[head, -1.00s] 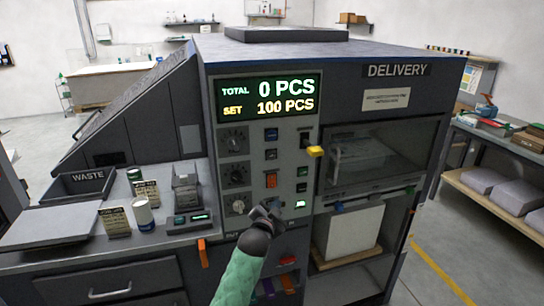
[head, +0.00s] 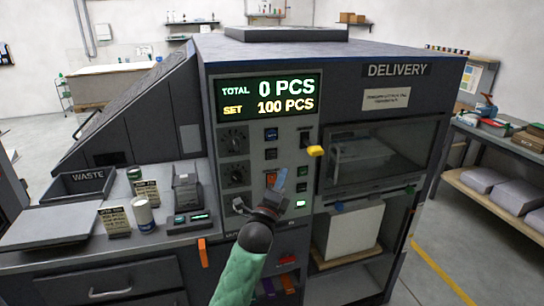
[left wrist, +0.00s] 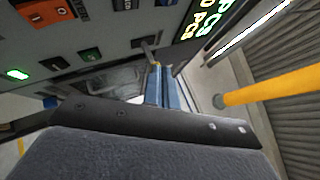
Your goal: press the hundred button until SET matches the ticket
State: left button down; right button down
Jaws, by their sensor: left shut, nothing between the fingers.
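The display (head: 266,98) on the machine reads TOTAL 0 PCS and SET 100 PCS. Below it is the grey control panel (head: 254,160) with knobs and several small buttons. I cannot read the labels, so I cannot tell which is the hundred button. My left gripper (head: 279,181) is shut and empty, its blue fingertips in front of the panel's lower middle, partly covering the orange switch (head: 270,179). Its fingers also show in the left wrist view (left wrist: 163,88); contact cannot be told. Two job tickets (head: 115,219) stand on the left counter, their print too small to read.
The counter holds a white cylinder (head: 142,213), a small device (head: 187,195) and the WASTE tray (head: 66,189).

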aim_at(272, 155)
pick_arm(q)
jog(key=shift+w, duration=0.1)
dwell(0.3)
